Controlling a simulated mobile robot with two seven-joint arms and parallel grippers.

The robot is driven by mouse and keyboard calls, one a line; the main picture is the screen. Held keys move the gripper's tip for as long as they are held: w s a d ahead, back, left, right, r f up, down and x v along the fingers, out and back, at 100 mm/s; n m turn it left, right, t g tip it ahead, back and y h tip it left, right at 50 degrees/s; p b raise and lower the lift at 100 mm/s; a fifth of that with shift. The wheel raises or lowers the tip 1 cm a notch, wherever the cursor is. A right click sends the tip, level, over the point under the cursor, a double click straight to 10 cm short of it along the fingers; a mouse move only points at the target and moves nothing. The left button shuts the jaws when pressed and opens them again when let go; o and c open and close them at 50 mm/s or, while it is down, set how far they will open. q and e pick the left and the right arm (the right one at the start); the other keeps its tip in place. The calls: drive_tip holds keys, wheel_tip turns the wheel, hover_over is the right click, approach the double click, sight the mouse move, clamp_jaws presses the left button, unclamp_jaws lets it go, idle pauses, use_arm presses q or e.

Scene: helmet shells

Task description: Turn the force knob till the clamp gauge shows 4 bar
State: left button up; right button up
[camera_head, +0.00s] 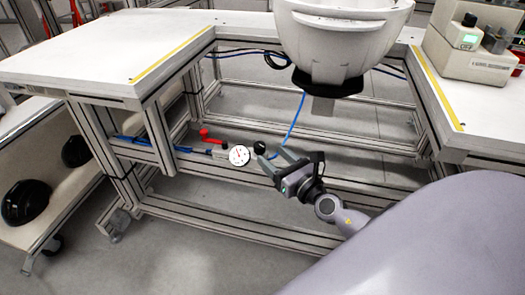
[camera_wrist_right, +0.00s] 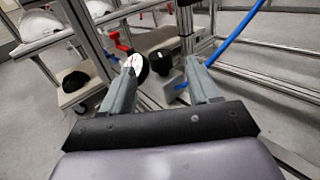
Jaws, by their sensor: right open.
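The black force knob (camera_head: 260,148) sits on the regulator under the bench, just right of the round white clamp gauge (camera_head: 239,155). The gauge has a red needle; its reading is too small to tell. My right gripper (camera_head: 273,157) is open, its fingers pointing toward the knob from the right. In the right wrist view, the black knob (camera_wrist_right: 161,62) shows between the two open fingers, with no clear grip on it. The gauge (camera_wrist_right: 138,68) shows at an angle beside the left fingertip. My left gripper is out of view.
A red lever (camera_head: 209,137) stands left of the gauge along the frame rail. A blue hose (camera_head: 293,120) runs up behind my gripper. A white helmet shell (camera_head: 340,40) sits on a black holder above. Black helmets (camera_head: 26,201) lie on a cart at left.

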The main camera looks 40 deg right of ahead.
sight(263, 148)
drive_tip(key=shift+w+a, duration=0.1)
drive_tip(key=shift+w, duration=2.15)
drive_tip(key=c, duration=1)
drive_tip(key=shift+c, duration=0.2)
